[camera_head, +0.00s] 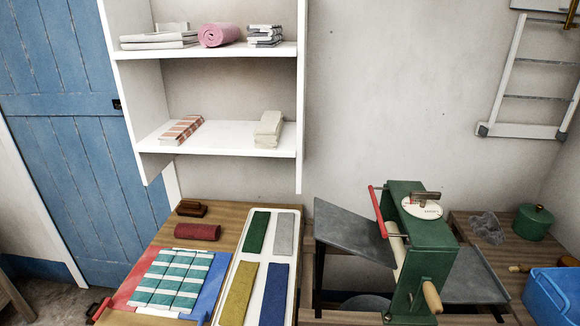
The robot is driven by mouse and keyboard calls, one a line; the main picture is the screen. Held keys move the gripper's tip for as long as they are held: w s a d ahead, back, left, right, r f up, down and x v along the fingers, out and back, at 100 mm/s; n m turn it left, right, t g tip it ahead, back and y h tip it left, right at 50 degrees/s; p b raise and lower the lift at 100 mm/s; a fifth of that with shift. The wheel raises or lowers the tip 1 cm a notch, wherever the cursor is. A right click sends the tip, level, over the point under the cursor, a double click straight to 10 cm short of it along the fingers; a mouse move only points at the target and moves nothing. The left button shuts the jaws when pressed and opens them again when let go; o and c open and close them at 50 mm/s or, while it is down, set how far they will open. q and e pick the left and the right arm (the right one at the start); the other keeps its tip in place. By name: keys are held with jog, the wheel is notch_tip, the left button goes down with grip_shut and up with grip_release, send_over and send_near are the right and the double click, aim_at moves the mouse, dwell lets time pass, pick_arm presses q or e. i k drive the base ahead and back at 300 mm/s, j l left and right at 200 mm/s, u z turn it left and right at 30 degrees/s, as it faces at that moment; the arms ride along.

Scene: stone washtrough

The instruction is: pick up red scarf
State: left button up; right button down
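A dark red folded cloth (197,232), which looks like the red scarf, lies on the wooden table left of the white tray. It lies apart from the tray, and nothing covers it. Neither of my grippers shows in the head view.
The white tray (240,261) holds green, grey, yellow and blue folded cloths. A teal-and-white striped cloth (172,280) lies on a red and blue mat (208,290). A brown wooden block (191,209) sits behind the red cloth. A green mangle (420,245) stands right. White shelves (215,150) hang above.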

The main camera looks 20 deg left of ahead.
aim_at(205, 232)
jog(key=j+z, duration=0.1)
jog(key=j, duration=0.35)
jog(key=k+j+z, duration=0.1)
jog(key=j, duration=0.35)
jog(key=k+j+z, duration=0.1)
jog(key=j, duration=0.3)
jog(key=k+j+z, duration=0.1)
jog(key=j, duration=0.35)
jog(key=k+j, duration=0.2)
jog(key=j, duration=0.2)
jog(key=z, duration=0.05)
